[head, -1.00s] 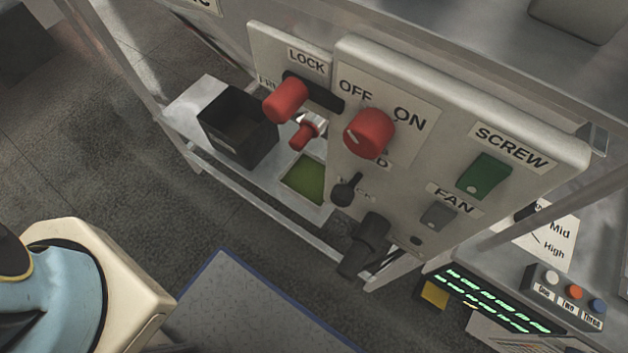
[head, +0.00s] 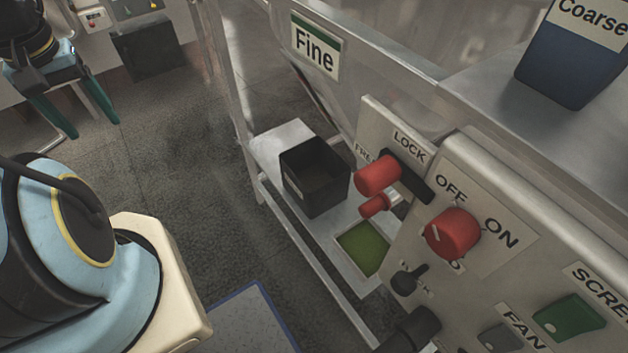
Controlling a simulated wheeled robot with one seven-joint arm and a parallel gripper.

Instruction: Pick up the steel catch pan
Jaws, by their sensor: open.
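My gripper (head: 93,128) hangs at the upper left, its two teal fingers apart and empty, over the dark floor. It is well away from the low shelf. I cannot make out a clear steel catch pan in this view. A pale metal low shelf (head: 277,143) holds a black open box (head: 318,178) and, nearer me, a flat olive-green square (head: 364,247). I cannot tell whether that square is a pad or the inside of a pan. The control panel hides the area to its right.
The control panel with a red LOCK handle (head: 377,174) and red OFF/ON knob (head: 453,232) juts out at right. A blue bin (head: 570,68) labelled Coarse stands on the upper steel surface. A metal leg (head: 228,80) rises left of the shelf.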

